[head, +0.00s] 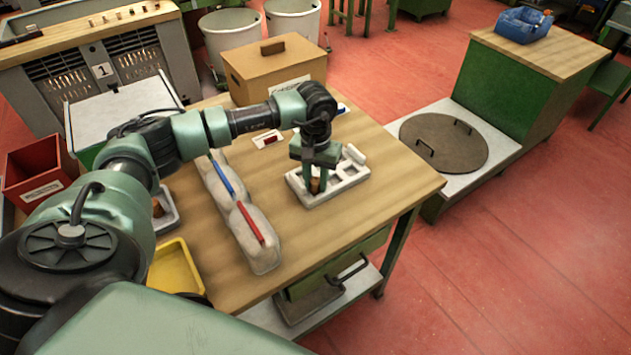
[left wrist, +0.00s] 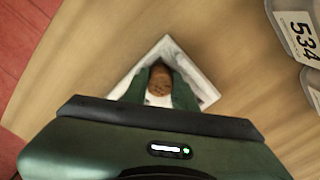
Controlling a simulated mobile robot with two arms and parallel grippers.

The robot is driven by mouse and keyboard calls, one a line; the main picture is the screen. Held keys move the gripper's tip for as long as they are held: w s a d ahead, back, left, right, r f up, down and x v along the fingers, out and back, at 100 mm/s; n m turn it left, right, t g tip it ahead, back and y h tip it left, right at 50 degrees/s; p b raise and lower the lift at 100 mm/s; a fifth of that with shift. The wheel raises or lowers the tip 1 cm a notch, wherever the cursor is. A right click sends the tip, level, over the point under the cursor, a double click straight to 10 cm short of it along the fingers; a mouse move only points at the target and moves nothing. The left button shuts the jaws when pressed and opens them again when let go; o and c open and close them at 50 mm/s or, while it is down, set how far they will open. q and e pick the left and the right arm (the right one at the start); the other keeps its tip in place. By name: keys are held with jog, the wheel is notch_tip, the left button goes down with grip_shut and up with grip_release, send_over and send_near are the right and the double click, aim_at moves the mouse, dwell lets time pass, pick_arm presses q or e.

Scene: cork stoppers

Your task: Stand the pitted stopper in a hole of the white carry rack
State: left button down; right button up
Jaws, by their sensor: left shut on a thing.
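The white carry rack (head: 351,183) stands on the wooden table near its right end, with several square openings. My left gripper (head: 315,184) points down over the rack's left part and is shut on a brown cork stopper. The stopper (head: 315,186) looks upright between the fingers, at a left opening of the rack. In the left wrist view, the stopper's mottled brown top (left wrist: 160,78) shows between the fingers, with the rack's pale rim (left wrist: 206,91) around it. How deep its lower end sits is hidden. My right gripper is not in view.
A grey tray with another brown stopper (head: 158,208) lies at the table's left, partly behind my arm. A cardboard box (head: 274,72) stands at the back. The table right of the rack is clear.

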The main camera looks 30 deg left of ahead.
aim_at(316, 180)
pick_arm(q)
jog(key=shift+s+d+f, duration=0.1)
jog(key=shift+s+f, duration=0.25)
jog(key=shift+f, duration=0.25)
jog(key=c, duration=1.3)
grip_release()
jog(key=shift+o, duration=0.8)
jog(key=shift+d, duration=0.15)
jog(key=shift+w+a+r+p, duration=0.1)
jog(key=shift+a+r+p, duration=0.1)
jog(key=shift+r+p, duration=0.45)
jog(key=shift+w+a+r, duration=0.1)
jog(key=shift+w+r, duration=0.1)
jog(key=shift+r, duration=0.05)
notch_tip(316, 180, up, 12)
jog(key=b, duration=0.2)
jog(key=shift+f+b, duration=0.2)
jog(key=shift+b, duration=0.1)
